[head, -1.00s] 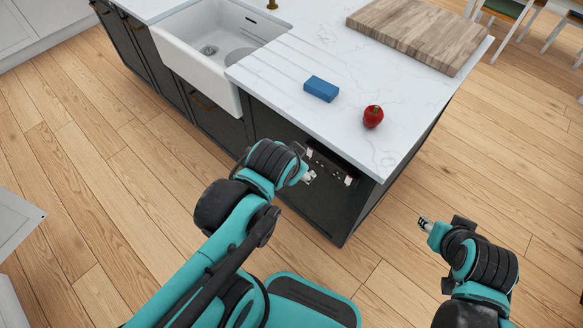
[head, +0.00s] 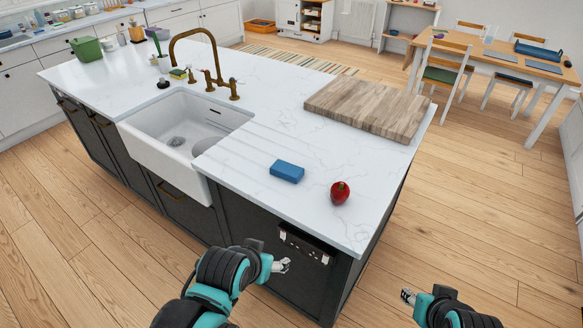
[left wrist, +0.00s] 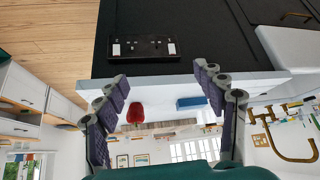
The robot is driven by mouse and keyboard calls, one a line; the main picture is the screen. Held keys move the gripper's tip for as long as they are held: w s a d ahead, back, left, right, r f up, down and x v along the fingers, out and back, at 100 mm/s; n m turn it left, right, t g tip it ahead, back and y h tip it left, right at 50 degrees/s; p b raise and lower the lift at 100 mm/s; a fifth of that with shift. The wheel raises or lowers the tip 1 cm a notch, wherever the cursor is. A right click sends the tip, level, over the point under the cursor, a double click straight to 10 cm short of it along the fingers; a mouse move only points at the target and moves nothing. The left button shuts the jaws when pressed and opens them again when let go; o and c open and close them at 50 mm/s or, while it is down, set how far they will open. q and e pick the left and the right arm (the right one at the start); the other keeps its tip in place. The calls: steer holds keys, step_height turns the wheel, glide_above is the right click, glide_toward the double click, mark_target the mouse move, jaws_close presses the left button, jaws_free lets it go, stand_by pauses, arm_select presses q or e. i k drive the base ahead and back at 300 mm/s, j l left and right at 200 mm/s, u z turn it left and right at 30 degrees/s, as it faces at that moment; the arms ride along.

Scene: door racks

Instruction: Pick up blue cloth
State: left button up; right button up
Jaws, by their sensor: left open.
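The blue cloth (head: 287,171) is a small folded block lying on the white marble island top (head: 262,212), left of a red pepper or apple. In the left wrist view, which is upside down, the cloth (left wrist: 190,103) shows beyond the counter edge, between the fingers. My left gripper (head: 282,266) is in front of the island, below the counter edge and apart from the cloth. In the left wrist view its fingers (left wrist: 161,80) are spread wide and empty. My right gripper (head: 407,297) is at the lower right over the floor; its fingers are too small to read.
The red pepper or apple (head: 340,192) sits near the counter edge. A wooden cutting board (head: 370,107) lies behind, and a white sink (head: 184,130) is at the left with a brass faucet (head: 205,62).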

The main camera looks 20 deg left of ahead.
mark_target(293, 173)
steer(key=u, duration=4.6)
steer(key=z, duration=3.8)
steer(key=i+j+z, duration=0.75)
steer(key=j+z, duration=0.2)
